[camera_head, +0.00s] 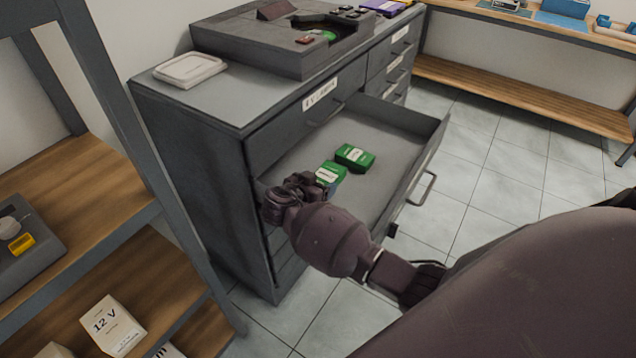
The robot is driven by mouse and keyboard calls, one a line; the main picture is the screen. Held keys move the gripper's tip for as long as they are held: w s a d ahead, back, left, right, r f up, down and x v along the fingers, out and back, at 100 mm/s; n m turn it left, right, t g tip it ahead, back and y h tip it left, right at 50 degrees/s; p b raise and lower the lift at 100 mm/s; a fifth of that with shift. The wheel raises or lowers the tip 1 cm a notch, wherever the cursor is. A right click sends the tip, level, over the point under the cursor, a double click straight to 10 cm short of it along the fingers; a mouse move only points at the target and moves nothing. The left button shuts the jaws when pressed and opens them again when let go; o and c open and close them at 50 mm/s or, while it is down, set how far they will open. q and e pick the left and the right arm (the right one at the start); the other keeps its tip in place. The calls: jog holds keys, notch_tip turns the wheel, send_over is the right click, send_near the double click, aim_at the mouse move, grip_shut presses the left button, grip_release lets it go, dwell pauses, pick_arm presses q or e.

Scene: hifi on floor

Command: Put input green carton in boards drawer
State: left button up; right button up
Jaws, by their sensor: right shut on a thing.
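My right gripper (312,185) reaches over the open drawer (397,133) of the grey cabinet, near its left end. It is shut on a green carton (331,172) with a white label, partly hidden by the fingers. I cannot tell whether this carton touches the drawer floor. A second green carton (354,157) with a white label lies flat on the drawer floor, just beyond it. The drawer's own label is not in view. My left gripper is not in view.
The grey cabinet's top (231,101) bears a white flat box (189,70) and a dark tray unit (282,38). A shelf rack (165,172) stands at the left. A wooden bench (530,98) runs along the back right. The drawer's right part is empty.

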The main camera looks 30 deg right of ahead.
jog(key=shift+s+f, duration=0.1)
jog(key=shift+f, duration=0.45)
jog(key=o, duration=0.9)
jog(key=shift+s+f, duration=0.1)
jog(key=shift+f, duration=0.05)
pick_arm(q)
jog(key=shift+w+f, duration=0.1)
pick_arm(e)
jog(key=shift+o, duration=0.3)
jog(key=shift+f, duration=0.1)
jog(key=shift+s, duration=0.1)
jog(key=shift+a+r, duration=0.1)
jog(key=shift+r, duration=0.7)
pick_arm(q)
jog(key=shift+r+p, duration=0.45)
jog(key=shift+p, duration=0.2)
pick_arm(e)
jog(key=v, duration=1.1)
jog(key=shift+w+a+r, duration=0.2)
jog(key=shift+a+r, duration=0.15)
jog(key=shift+r, duration=0.1)
